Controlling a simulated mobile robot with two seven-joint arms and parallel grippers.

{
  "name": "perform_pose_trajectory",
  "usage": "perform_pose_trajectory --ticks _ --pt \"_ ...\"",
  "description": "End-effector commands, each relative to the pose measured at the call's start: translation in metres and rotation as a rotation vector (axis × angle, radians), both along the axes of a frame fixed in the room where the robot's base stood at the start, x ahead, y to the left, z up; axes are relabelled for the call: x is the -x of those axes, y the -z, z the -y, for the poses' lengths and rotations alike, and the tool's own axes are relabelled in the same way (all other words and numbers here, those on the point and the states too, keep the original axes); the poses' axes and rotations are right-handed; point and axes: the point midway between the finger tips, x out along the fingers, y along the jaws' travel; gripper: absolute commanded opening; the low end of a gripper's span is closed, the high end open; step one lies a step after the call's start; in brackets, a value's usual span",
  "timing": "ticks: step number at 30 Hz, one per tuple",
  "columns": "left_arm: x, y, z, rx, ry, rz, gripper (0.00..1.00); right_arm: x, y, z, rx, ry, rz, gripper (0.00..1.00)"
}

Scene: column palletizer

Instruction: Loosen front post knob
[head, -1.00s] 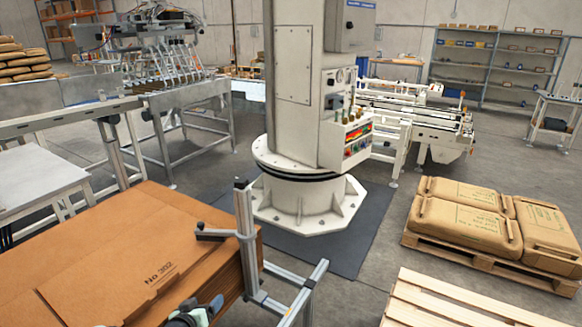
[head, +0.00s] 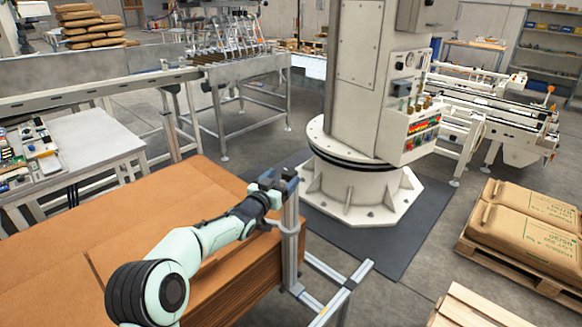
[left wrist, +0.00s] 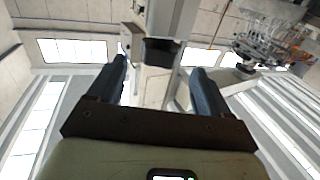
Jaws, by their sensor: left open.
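The front post (head: 290,245) is an upright silver profile at the corner of the brown cardboard stack, with a collar and side arm below its top. My left gripper (head: 277,182) is at the post's top, its arm reaching over the cardboard from the lower left. In the left wrist view the two dark fingers (left wrist: 159,70) are apart. A dark block (left wrist: 160,51) shows between them; I cannot tell whether it is the knob, or whether the fingers touch it. The gripper hides the post's top in the head view. My right gripper is not in view.
The brown cardboard stack (head: 150,215) lies under my left arm. A white machine column (head: 365,90) stands behind the post on a dark mat. A frame rail (head: 345,300) runs out to the post's right. Sacks on a pallet (head: 525,215) are at the right.

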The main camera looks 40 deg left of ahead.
Motion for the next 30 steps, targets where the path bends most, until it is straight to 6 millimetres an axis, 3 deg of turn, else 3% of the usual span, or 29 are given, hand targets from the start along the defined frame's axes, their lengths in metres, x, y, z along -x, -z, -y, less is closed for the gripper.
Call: perform_pose_trajectory --ticks 3,9,22,23,27,30 --pt "-0.025 -0.004 -0.003 0.002 0.002 0.003 0.79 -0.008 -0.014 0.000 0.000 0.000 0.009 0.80" --pt "-0.050 -0.003 -0.008 0.000 0.001 0.002 0.79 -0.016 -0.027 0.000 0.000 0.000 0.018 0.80" --pt "-0.058 0.000 -0.010 -0.001 0.000 -0.001 0.79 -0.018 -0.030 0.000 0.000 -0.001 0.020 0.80" --pt "-0.058 0.000 -0.010 -0.001 0.000 -0.001 0.76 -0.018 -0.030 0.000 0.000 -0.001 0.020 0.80" --pt "-0.058 0.000 -0.010 -0.001 0.000 -0.001 0.30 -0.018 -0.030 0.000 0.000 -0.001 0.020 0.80" --pt "-0.058 0.000 -0.010 -0.001 0.000 -0.001 0.29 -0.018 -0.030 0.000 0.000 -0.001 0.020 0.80"
